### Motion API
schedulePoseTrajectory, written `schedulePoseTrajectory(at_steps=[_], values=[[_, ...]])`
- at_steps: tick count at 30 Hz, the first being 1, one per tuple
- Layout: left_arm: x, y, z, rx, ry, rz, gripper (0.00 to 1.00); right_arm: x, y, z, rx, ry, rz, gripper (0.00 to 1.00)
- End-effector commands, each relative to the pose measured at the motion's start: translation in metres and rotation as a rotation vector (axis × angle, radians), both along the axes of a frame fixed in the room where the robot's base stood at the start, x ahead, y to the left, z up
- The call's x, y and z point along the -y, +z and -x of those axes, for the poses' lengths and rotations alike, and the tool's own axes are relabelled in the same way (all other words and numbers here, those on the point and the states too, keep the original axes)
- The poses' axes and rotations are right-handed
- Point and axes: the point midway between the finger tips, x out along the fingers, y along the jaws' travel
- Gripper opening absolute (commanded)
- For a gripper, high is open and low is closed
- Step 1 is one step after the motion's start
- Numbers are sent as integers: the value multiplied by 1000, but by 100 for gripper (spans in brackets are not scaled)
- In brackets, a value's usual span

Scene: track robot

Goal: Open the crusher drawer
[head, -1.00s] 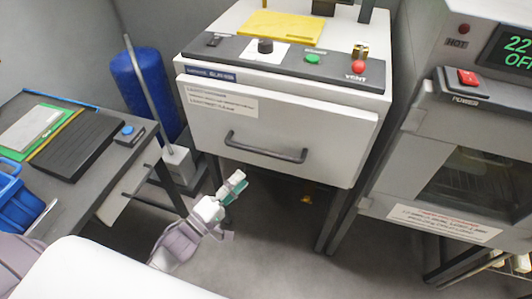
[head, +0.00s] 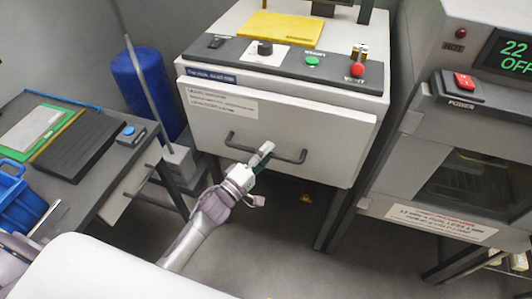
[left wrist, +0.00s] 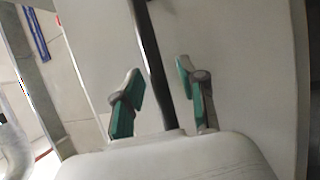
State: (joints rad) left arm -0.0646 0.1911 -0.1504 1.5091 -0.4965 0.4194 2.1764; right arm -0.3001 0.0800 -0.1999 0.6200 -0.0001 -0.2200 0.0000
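The crusher drawer (head: 310,120) is a white front panel below a dark control strip, and it looks shut. Its dark bar handle (head: 285,155) runs across the lower part of the panel. My left gripper (head: 263,157) is at the middle of the handle. In the left wrist view, the handle (left wrist: 152,60) passes between the two green-padded fingers of my left gripper (left wrist: 158,85). The fingers stand apart, with gaps visible on both sides of the bar. My right gripper is not in view.
The control strip has a green button (head: 312,61) and a red knob (head: 357,69). A grey oven-like machine (head: 470,150) stands close on the right. A dark desk (head: 85,190) with a blue basket (head: 18,200) stands at the left. Floor is clear below the drawer.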

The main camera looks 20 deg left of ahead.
Motion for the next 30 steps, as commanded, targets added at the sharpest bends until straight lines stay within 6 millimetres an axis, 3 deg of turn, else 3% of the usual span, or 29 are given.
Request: schedulePoseTrajectory(at_steps=[1, 7, 22, 26, 30], values=[[0, 0, 0, 0, 0, 0, 33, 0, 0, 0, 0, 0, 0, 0], [0, 0, 0, 0, 0, 0, 0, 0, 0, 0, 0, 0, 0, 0], [0, 0, 6, -2, 0, 0, 0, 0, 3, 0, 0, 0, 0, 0], [0, 1, 20, -5, 0, 0, 0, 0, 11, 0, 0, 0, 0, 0], [0, 1, 48, -9, 0, -1, 0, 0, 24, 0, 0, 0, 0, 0]])
